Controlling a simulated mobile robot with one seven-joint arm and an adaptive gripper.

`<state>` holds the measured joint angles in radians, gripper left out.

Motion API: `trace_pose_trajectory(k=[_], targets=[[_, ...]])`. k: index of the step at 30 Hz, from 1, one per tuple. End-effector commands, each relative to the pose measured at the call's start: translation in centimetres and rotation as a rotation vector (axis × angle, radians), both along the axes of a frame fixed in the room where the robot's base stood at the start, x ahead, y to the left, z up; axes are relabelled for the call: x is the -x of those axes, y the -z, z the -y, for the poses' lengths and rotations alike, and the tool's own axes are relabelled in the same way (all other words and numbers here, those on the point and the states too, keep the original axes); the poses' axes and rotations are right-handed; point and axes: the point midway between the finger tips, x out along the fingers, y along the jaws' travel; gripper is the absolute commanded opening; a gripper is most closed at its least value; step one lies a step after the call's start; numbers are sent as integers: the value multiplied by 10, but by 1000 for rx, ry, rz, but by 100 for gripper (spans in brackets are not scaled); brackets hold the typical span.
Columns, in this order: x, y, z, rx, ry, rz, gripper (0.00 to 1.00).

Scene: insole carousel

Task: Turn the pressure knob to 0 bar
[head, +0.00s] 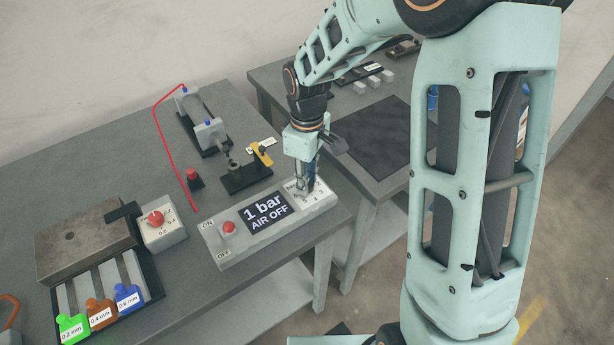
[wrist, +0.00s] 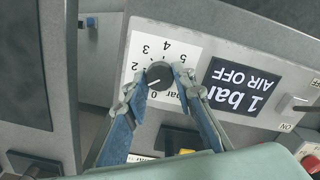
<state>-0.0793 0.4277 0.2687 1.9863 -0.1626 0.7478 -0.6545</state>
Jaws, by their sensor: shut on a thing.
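The pressure knob (wrist: 159,74) is a dark round knob on a white dial plate with numbers, at the right end of a white control box (head: 240,254). In the wrist view, my gripper (wrist: 160,84) is shut on the knob, with one blue-grey finger on each side. In the head view, my gripper (head: 305,190) points down over the dial and hides the knob. The display (head: 264,212) reads "1 bar AIR OFF"; it also shows upside down in the wrist view (wrist: 245,88).
A red ON/OFF control (head: 228,227) is on the same box. A yellow-handled valve (head: 262,153), a clamp fixture (head: 205,130) and a red button (head: 194,176) stand behind it. A second box with a red knob (head: 156,218) and coloured gauges (head: 100,312) are at left.

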Motion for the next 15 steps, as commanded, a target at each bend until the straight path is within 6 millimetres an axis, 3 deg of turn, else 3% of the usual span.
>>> trace_pose_trajectory(k=[15], targets=[[0,-3,0,-1,-487,-1,0]])
